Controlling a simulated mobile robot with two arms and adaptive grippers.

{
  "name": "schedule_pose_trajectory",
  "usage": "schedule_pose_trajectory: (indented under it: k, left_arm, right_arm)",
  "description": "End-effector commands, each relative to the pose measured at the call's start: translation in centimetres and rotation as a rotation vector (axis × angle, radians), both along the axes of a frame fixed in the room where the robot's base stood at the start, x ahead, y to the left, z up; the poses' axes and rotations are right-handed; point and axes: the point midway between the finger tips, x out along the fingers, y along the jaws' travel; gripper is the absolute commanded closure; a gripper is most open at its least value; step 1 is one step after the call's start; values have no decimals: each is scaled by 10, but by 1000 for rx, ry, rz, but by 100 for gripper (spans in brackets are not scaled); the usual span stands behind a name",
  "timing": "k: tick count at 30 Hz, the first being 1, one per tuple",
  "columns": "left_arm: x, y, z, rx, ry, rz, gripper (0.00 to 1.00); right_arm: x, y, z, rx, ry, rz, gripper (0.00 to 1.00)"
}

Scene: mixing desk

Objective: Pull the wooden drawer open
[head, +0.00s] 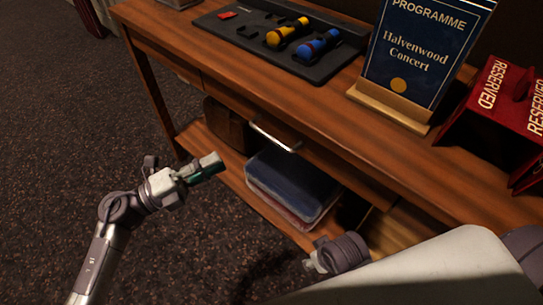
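The wooden drawer is in the front of the brown desk in the head view, under the top. Its front looks flush with the desk. Its silver bar handle (275,137) is in plain sight with nothing on it. My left gripper (212,166) is in front of the desk, left of and lower in the picture than the handle, and apart from it. It points right. A pale finger part and a dark teal part lie close together, and the gap between them is unclear.
On the desktop (215,50) are a black tray (240,40) with yellow (286,33) and blue (317,45) items, a programme stand (395,105) and red RESERVED signs (488,95). Carpet at left is clear.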

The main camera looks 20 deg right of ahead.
Motion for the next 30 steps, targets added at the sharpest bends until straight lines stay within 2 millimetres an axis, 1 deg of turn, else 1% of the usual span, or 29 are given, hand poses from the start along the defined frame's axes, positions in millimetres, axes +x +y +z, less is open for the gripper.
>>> schedule_pose_trajectory:
  k: [2,5,8,18,21,25,30]
  left_arm:
    - [-5,-4,1,12,-31,-25,78]
    - [-5,-12,5,14,-36,-29,78]
    - [-3,-27,8,12,-33,-29,78]
    - [7,-97,20,9,-30,-27,78]
    - [10,-113,23,10,-31,-26,78]
    - [12,-128,25,11,-30,-26,78]
    - [13,-137,26,13,-29,-24,78]
  right_arm:
    - [0,0,2,0,-3,0,44]
    - [0,0,4,-1,-2,0,44]
    - [0,0,3,-1,-1,0,44]
    - [0,0,2,0,-2,0,44]
    - [1,0,4,0,-4,0,44]
    - [1,0,5,0,-5,-1,44]
    - [1,0,6,0,-6,-1,44]
